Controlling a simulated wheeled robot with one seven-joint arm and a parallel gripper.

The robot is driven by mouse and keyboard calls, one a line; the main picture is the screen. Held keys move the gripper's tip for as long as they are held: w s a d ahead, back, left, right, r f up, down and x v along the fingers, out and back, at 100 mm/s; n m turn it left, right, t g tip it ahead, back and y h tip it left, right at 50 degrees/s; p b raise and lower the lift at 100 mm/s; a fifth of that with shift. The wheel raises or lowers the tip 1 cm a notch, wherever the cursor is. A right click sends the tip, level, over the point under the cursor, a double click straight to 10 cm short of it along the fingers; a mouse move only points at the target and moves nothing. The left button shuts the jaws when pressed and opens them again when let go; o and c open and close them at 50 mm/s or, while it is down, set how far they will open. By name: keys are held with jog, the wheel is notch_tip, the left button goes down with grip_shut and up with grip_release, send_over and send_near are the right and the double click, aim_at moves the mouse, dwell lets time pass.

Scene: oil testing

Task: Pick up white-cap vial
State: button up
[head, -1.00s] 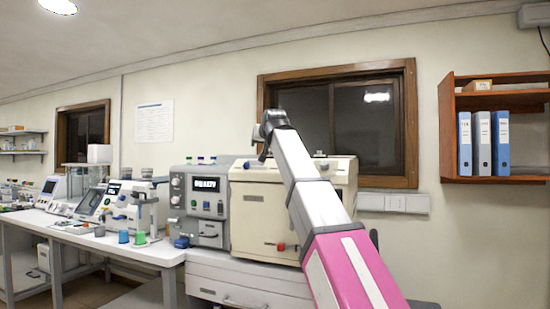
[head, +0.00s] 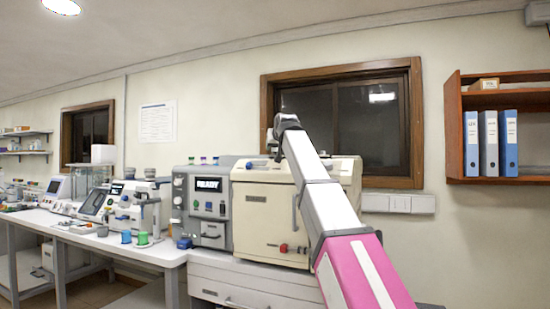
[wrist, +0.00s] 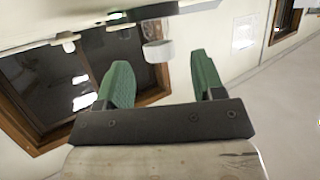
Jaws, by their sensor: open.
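A vial with a white cap (wrist: 158,50) shows in the wrist view, just beyond and between my fingertips. The picture there is turned over, so the cap hangs downward, with the body partly seen above it. My gripper (wrist: 160,60) has two green fingers spread wide, one on each side of the cap, with clear space at both sides and nothing held. I cannot tell whether the cap is level with the tips. In the head view my wrist is above the beige machine (head: 268,224); I cannot make out the white-cap vial there.
A grey machine with a lit display (head: 203,208) stands left of the beige one, with several coloured caps on top. Small containers, including a green one (head: 142,239), stand on the white bench (head: 165,257). A window (head: 340,125) is behind. A shelf (head: 500,100) with binders is right.

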aim_at(275, 149)
jog(key=x, duration=0.3)
jog(key=shift+w+f, duration=0.15)
jog(key=shift+f, duration=0.05)
jog(key=c, duration=1.1)
